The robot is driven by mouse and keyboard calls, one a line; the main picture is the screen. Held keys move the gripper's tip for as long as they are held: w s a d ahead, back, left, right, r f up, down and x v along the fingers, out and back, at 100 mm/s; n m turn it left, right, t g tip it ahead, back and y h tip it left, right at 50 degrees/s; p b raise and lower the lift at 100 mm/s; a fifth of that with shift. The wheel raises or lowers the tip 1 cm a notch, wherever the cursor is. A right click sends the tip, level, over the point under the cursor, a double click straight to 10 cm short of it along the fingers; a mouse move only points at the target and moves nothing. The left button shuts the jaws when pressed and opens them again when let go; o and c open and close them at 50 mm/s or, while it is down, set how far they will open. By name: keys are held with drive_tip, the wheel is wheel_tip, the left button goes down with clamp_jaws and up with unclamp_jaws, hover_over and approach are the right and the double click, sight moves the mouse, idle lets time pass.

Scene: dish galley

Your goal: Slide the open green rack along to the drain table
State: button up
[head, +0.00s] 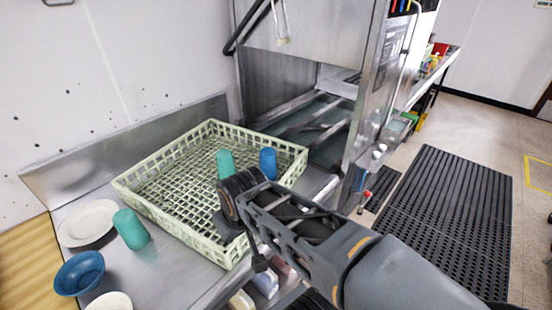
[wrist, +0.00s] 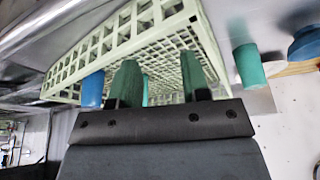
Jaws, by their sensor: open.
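The open pale green rack (head: 150,207) sits on the steel counter left of the dish machine, its far right side near the machine's opening. A teal cup (head: 225,163) and a blue cup (head: 268,162) stand in it. My gripper (head: 235,222) is over the rack's near right side, its fingertips mostly hidden by my arm. In the wrist view my gripper (wrist: 158,70) is open, with the rack (wrist: 125,38) beyond the fingers; contact cannot be told. The blue cup (wrist: 92,90) shows there too. A table (head: 440,68) beyond the machine may be the drain table.
The dish machine (head: 375,90) has its door raised, with rails (head: 310,118) inside. Left of the rack are a white plate (head: 88,222), a teal cup (head: 131,229) and a blue bowl (head: 80,273). A black mat (head: 440,210) lies on the open floor at right.

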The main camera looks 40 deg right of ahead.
drive_tip(key=w+d+r+m+g+b, duration=0.2)
drive_tip(key=w+d+m, duration=0.3)
drive_tip(key=d, duration=0.4)
drive_tip(key=w+d+r+m+g+b, duration=0.1)
drive_tip(key=w+d+r+m+b, duration=0.1)
drive_tip(key=w+d+m+b, duration=0.3)
drive_tip(key=d+m, duration=0.3)
drive_tip(key=d, duration=0.1)
drive_tip(key=shift+d+r+g+b, duration=0.25)
drive_tip(key=shift+r+g+b, duration=0.05)
drive_tip(key=shift+g, duration=0.1)
drive_tip(key=shift+f, duration=0.1)
wheel_tip(320, 180, down, 14)
drive_tip(key=shift+r+b, duration=0.2)
drive_tip(key=shift+b, duration=0.85)
drive_tip(key=shift+c, duration=0.2)
clamp_jaws()
